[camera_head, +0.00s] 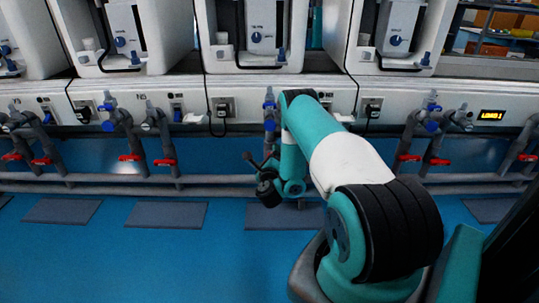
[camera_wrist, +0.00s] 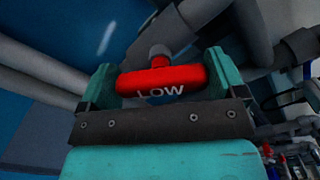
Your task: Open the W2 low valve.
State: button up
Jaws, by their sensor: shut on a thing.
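The low valve has a red handle (camera_wrist: 178,78) marked "LOW" in white, and it fills the middle of the wrist view. My gripper (camera_wrist: 160,84) has its teal fingers on the left and right ends of this handle and is shut on it. The handle sits on a grey pipe fitting (camera_wrist: 158,52) just behind it. In the head view my arm reaches down to the pipes at the centre and hides the gripped handle. No W2 label can be read in either view.
Other red valve handles hang along the pipes, such as one at left (camera_head: 165,162) and one at right (camera_head: 439,161). A long grey horizontal pipe (camera_head: 100,178) runs below them. White test stations (camera_head: 255,35) stand above. The blue floor (camera_head: 120,260) at left is clear.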

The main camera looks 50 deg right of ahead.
jog(key=n, duration=0.3)
jog(key=shift+a+n+p, duration=0.1)
jog(key=shift+n+p, duration=0.25)
jog(key=shift+n, duration=0.05)
jog(key=shift+w+f+n, duration=0.1)
jog(key=shift+n, duration=1.6)
jog(key=o, duration=0.6)
jog(key=shift+o, duration=0.2)
jog(key=p+v, duration=1.7)
jog(key=p, duration=0.7)
jog(key=shift+s, duration=0.25)
